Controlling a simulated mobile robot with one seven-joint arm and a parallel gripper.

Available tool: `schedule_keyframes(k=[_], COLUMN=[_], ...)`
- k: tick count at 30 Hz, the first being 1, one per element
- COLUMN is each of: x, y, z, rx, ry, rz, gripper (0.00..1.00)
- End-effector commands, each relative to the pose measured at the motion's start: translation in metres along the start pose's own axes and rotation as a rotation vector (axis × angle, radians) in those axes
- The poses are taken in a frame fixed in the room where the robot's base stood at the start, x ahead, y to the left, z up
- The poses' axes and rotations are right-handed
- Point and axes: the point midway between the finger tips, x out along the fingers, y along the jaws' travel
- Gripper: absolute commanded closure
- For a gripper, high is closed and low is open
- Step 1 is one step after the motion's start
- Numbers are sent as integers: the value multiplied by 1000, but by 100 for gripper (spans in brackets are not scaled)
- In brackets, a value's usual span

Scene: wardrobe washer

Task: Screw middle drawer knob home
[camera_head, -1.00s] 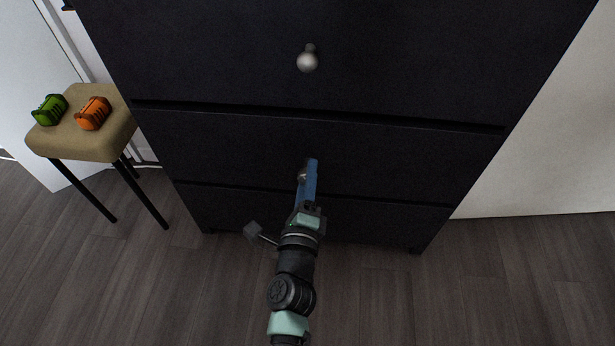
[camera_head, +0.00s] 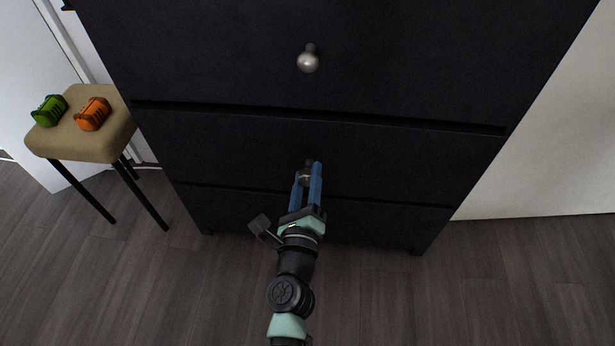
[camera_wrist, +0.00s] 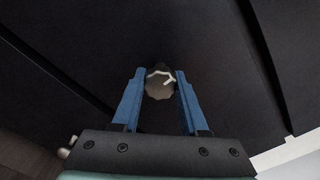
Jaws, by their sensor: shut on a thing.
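The middle drawer (camera_head: 390,158) is a dark front of the black dresser. Its knob (camera_head: 305,176) is a small round metal knob, partly covered by my fingers in the head view. In the wrist view the knob (camera_wrist: 159,86) sits between the two blue fingertips. My gripper (camera_head: 309,172) is shut on the knob, with one finger on each side; it also shows in the wrist view (camera_wrist: 159,80). The knob's shank and any gap to the drawer face are hard to make out.
The upper drawer has a silver knob (camera_head: 308,62). A stool (camera_head: 90,145) at the left carries a green object (camera_head: 49,110) and an orange object (camera_head: 93,114). Wooden floor (camera_head: 390,300) lies clear around the dresser's base. A white panel (camera_head: 555,140) stands at the right.

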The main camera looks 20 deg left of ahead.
Motion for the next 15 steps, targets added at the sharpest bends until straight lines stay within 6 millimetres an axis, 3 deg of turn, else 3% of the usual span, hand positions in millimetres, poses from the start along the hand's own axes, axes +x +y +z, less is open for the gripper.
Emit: schedule_keyframes(k=[7,8,12,15], x=[0,0,0,0], y=[1,1,0,0], z=[0,0,0,0], rx=[3,3,2,1], ry=[1,1,1,0], rz=[1,1,1,1], gripper=[100,52,26,26])
